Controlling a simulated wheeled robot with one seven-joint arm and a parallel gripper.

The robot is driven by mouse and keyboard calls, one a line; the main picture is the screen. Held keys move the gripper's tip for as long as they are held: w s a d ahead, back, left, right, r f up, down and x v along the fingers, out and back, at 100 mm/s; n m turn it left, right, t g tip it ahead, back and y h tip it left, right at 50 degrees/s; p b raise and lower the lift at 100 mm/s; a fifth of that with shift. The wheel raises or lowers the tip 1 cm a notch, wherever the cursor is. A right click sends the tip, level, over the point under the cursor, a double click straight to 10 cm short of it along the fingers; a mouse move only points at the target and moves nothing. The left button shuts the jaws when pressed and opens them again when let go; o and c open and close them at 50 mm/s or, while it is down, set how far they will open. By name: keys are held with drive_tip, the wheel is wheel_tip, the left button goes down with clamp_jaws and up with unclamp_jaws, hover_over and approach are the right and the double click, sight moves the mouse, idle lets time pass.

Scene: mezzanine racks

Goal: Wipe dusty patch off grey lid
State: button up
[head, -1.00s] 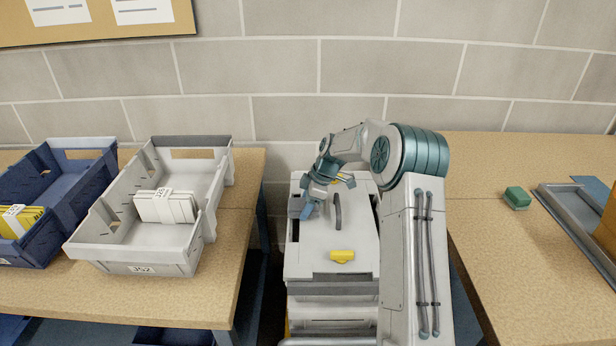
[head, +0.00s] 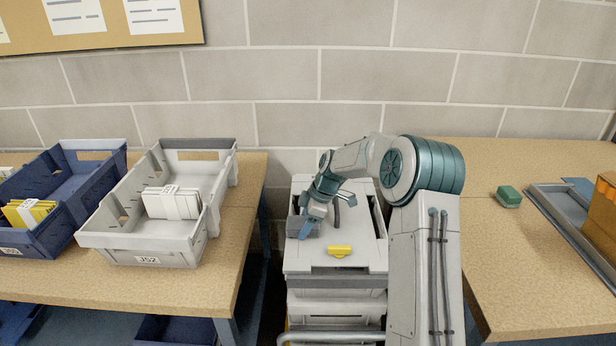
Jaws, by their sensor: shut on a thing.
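The grey lid (head: 358,255) tops a pale grey bin in the gap between the two tables. My gripper (head: 306,226) is over the left part of the lid, pointing down. It is shut on what looks like a small dark grey block (head: 293,227), partly hidden by a blue finger. The block is at or just above the lid; I cannot tell if it touches.
A grey tote (head: 140,246) with white packets and a blue tote (head: 62,226) stand on the left table. On the right table are a green block (head: 508,196) and a grey tray (head: 571,225). A block wall is behind.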

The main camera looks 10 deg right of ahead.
drive_tip(key=r, duration=0.3)
drive_tip(key=shift+w+p, duration=0.2)
drive_tip(key=shift+p, duration=0.2)
drive_tip(key=shift+r+p, duration=1.4)
drive_tip(key=shift+r, duration=1.15)
